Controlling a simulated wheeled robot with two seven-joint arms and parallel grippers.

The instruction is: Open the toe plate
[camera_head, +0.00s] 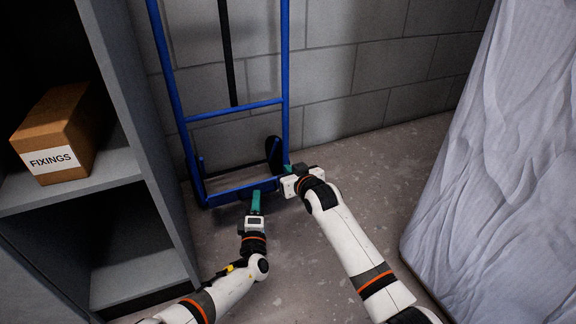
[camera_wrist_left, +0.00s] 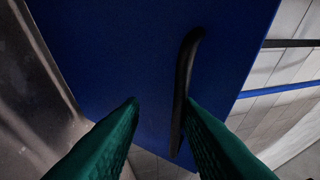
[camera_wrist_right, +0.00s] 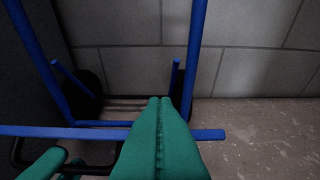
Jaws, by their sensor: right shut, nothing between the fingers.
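The toe plate (camera_head: 228,194) is a blue panel at the foot of a blue hand truck (camera_head: 235,109). Its broad face fills much of the left wrist view (camera_wrist_left: 110,60), with a black bar handle (camera_wrist_left: 185,80) on it. The right wrist view shows the plate's edge (camera_wrist_right: 60,131) and the handle (camera_wrist_right: 16,152). My left gripper (camera_head: 256,192) is open in front of the plate. The handle lies between its fingers, close to the right one; I cannot tell if they touch. My right gripper (camera_head: 287,168) is shut and empty by the plate's right end.
A grey shelf unit (camera_head: 125,110) with a cardboard box labelled FIXINGS (camera_head: 68,128) stands at the left. A grey block wall (camera_head: 340,75) is behind the truck. A pale draped sheet (camera_head: 500,170) fills the right side. Bare floor (camera_head: 375,165) lies between it and the truck.

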